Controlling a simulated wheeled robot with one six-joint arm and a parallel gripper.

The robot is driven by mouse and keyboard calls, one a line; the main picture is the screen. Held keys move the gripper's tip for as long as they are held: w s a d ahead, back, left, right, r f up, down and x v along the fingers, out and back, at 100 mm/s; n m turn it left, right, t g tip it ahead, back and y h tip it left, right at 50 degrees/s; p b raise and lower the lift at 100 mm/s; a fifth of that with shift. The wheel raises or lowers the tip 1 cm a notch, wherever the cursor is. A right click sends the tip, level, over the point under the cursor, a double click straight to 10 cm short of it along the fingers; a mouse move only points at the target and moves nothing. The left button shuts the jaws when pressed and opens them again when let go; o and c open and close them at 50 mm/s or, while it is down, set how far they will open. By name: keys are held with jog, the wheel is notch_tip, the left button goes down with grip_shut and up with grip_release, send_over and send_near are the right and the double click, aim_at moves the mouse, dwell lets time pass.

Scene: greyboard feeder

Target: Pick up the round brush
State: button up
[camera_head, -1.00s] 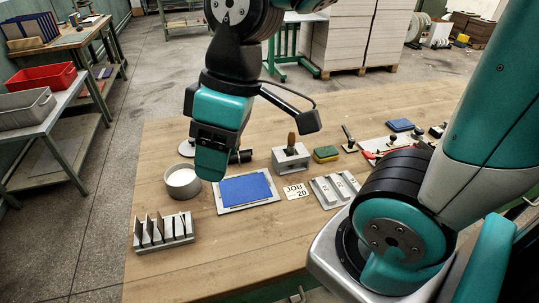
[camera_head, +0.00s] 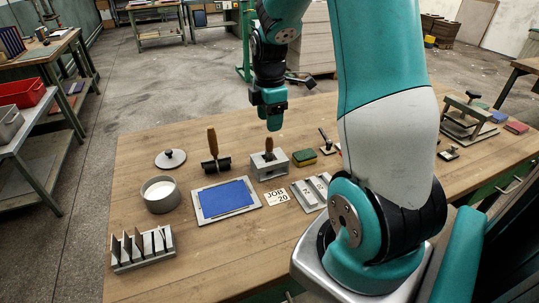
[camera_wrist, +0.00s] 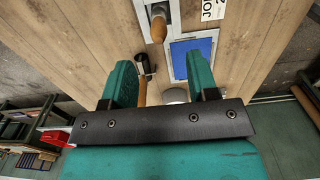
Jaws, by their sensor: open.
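The round brush appears to be the wooden-handled tool (camera_head: 269,146) upright in a grey block holder (camera_head: 270,168); its lower end is hidden in the block. In the wrist view the handle (camera_wrist: 158,29) points toward the camera, beyond and outside the fingertips. My gripper (camera_head: 273,118) is pointing down above and slightly behind the holder, apart from the handle. In the wrist view my gripper (camera_wrist: 160,80) has its fingers spread, with nothing held.
A black roller (camera_head: 216,165) with a wooden handle stands left of the holder; its handle (camera_wrist: 141,92) shows between my fingers, farther off.

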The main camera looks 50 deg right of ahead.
aim_at(270, 145)
notch_tip(270, 145, down, 10)
jog(key=shift+d+r+p, duration=0.1)
jog(key=shift+p, duration=0.35)
jog(key=shift+c, duration=0.3)
grip_shut()
